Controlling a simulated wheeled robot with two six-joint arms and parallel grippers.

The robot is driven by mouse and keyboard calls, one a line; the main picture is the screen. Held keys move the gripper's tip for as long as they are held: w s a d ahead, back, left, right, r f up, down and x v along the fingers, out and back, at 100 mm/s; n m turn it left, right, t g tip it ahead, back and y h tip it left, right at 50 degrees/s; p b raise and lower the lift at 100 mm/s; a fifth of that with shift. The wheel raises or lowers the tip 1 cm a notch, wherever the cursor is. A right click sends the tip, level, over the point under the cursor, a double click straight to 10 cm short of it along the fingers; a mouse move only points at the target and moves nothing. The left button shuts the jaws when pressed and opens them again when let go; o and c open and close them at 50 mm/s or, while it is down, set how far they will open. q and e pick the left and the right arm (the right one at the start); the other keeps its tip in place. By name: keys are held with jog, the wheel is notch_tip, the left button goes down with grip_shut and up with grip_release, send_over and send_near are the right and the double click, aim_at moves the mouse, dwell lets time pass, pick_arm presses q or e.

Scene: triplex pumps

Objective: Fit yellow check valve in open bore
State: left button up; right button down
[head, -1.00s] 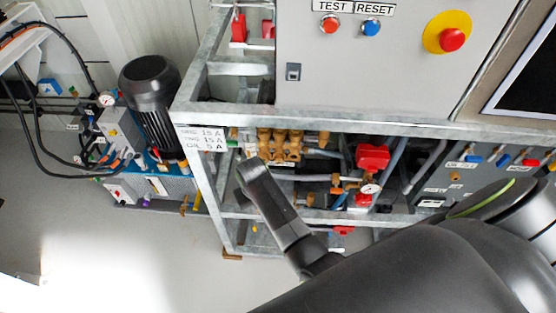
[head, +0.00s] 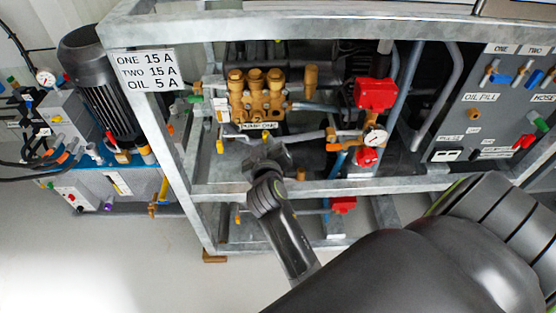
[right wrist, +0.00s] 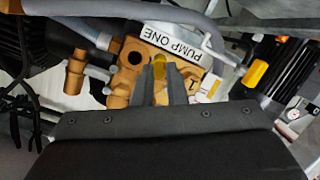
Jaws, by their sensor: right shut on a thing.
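The yellow check valve (right wrist: 159,72) shows between the fingertips of my right gripper (right wrist: 158,82) in the right wrist view. The gripper is shut on it. Behind it is the brass pump block (right wrist: 128,82) with a PUMP ONE label and a dark round opening (right wrist: 134,57), just left of the fingertips. I cannot tell whether the valve touches the block. In the head view my right gripper (head: 268,160) is just below the brass pump (head: 257,98), inside the frame opening; the valve is not clear there. My left gripper is not in view.
A galvanized frame (head: 330,187) surrounds the pump, with a rail below it. Red valves (head: 375,93), a gauge (head: 375,137) and pipes stand to the right. A black motor (head: 97,90) stands left. In the wrist view a grey pipe (right wrist: 130,14) crosses above the block.

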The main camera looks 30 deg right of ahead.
pick_arm(q)
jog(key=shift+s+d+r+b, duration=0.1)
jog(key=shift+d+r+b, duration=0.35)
jog(key=shift+b, duration=0.8)
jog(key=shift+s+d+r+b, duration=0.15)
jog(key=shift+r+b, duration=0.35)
jog(key=shift+b, duration=0.7)
pick_arm(e)
jog(key=shift+s+d+r+t+h, duration=0.3)
jog(key=shift+s+d+t, duration=0.15)
jog(key=shift+s+t, duration=0.2)
jog(key=shift+s+d+r+t+h, duration=0.25)
jog(key=shift+s+d+t, duration=0.15)
jog(key=shift+s+t, duration=0.25)
jog(key=shift+s, duration=0.1)
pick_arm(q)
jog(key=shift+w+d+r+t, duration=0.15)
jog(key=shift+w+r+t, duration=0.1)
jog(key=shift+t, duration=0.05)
pick_arm(e)
jog(key=shift+x, duration=2.5)
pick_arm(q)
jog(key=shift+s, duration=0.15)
pick_arm(e)
jog(key=shift+f, duration=0.1)
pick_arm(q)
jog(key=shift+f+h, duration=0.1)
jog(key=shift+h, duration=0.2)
pick_arm(e)
jog(key=shift+x, duration=1.9)
